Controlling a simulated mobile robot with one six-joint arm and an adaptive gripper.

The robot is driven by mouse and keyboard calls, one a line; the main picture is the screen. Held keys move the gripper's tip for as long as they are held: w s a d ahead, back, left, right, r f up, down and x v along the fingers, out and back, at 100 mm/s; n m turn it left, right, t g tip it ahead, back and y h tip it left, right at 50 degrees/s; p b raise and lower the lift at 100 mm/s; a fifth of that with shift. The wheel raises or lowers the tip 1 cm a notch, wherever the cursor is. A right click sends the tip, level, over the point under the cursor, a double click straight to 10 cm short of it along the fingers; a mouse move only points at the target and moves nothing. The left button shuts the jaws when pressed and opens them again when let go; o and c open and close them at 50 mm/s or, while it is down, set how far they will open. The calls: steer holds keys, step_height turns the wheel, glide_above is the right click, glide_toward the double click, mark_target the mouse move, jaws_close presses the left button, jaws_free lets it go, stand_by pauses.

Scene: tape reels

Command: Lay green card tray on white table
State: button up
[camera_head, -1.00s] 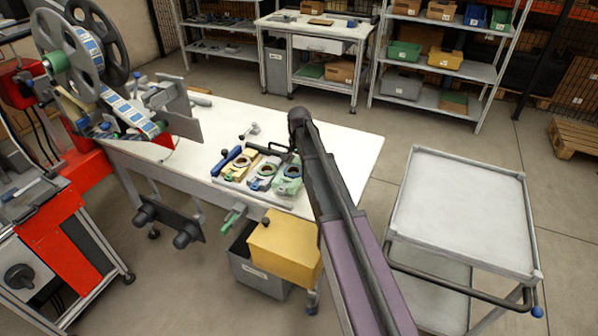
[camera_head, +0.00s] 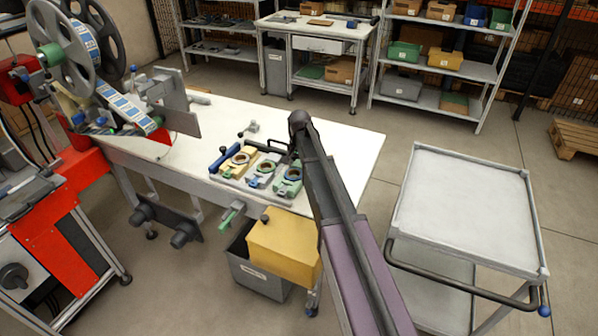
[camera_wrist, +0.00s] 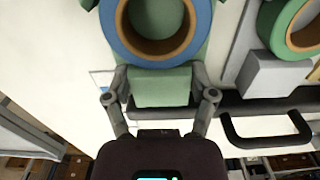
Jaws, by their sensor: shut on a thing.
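My gripper (camera_wrist: 162,95) is shut on the near end of the green card tray (camera_wrist: 160,92), one finger on each side of it. A reel with a blue outer ring and brown core (camera_wrist: 160,45) lies on this tray. The tray shows over the white table (camera_wrist: 55,60) in the wrist view; its height above the top is unclear. In the head view the green tray (camera_head: 289,188) is the rightmost of a row near the white table's (camera_head: 350,160) front edge. My arm hides part of the table there and most of my gripper.
A yellow tray (camera_head: 228,168) and a grey one stand left of the green tray. A black handle (camera_wrist: 265,141) is close by in the wrist view. The reel machine (camera_head: 150,100) stands at the table's left end. A grey trolley (camera_head: 465,205) is at the right. The tabletop's back right looks clear.

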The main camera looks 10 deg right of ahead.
steer(key=shift+f, duration=0.3)
steer(key=o, duration=1.2)
steer(key=shift+r, duration=0.15)
step_height(320, 180, up, 12)
steer(key=p, duration=1.2)
steer(key=shift+s, duration=0.1)
steer(key=s+n, duration=0.2)
steer(key=s, duration=0.7)
steer(key=s+n, duration=0.2)
steer(key=s, duration=0.8)
steer(key=s+n, duration=0.3)
steer(key=s, duration=0.7)
steer(key=shift+a, duration=0.1)
